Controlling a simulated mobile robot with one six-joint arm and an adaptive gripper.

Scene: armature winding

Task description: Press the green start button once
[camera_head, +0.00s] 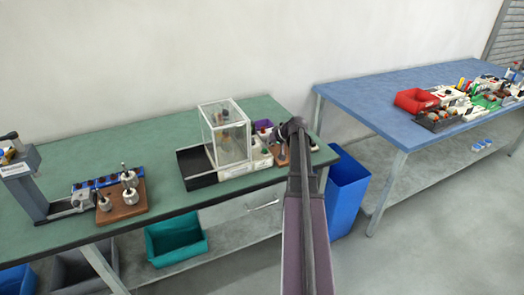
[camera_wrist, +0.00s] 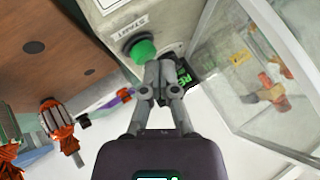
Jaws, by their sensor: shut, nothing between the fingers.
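The green start button (camera_wrist: 142,50) shows in the wrist view at top centre, on a light panel below a label reading START (camera_wrist: 130,27). My gripper (camera_wrist: 160,68) is shut and empty. Its fingertips are close beside the button, just to its lower right in the picture; I cannot tell whether they touch it. In the head view my arm reaches over the right end of the green bench (camera_head: 140,160) and hides part of the area around the panel.
A clear-walled enclosure (camera_wrist: 265,75) stands right of the button and also shows in the head view (camera_head: 228,138). Red-orange parts with metal cores (camera_wrist: 57,120) lie to the left. A blue bin (camera_head: 345,190) and blue table (camera_head: 400,95) are beyond the bench.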

